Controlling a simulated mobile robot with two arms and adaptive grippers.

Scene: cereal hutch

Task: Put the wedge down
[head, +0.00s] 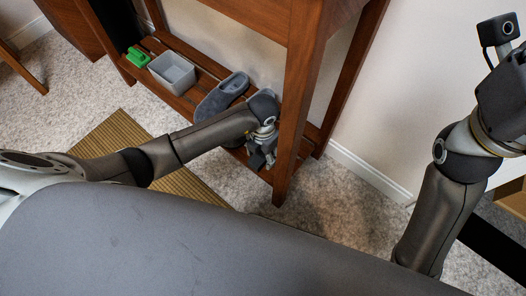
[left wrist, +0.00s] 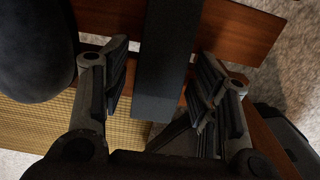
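A long dark grey block, which I take for the wedge (left wrist: 166,65), lies between the fingers of my left gripper (left wrist: 160,85) in the left wrist view. The fingers are apart, with a visible gap between the left finger and the block. The block appears to lie across the brown wooden slats, though its contact with them is unclear. In the head view my left gripper (head: 262,158) is low at the right end of the shelf, beside the front leg; the wedge cannot be made out there. The right arm is at the right edge, its fingers out of view.
The wooden shelf (head: 205,68) holds a grey slipper (head: 221,95), a grey bin (head: 172,73) and a green object (head: 138,57). The hutch's front leg (head: 292,120) stands close to my left gripper. A woven mat (head: 118,135) lies on the carpet.

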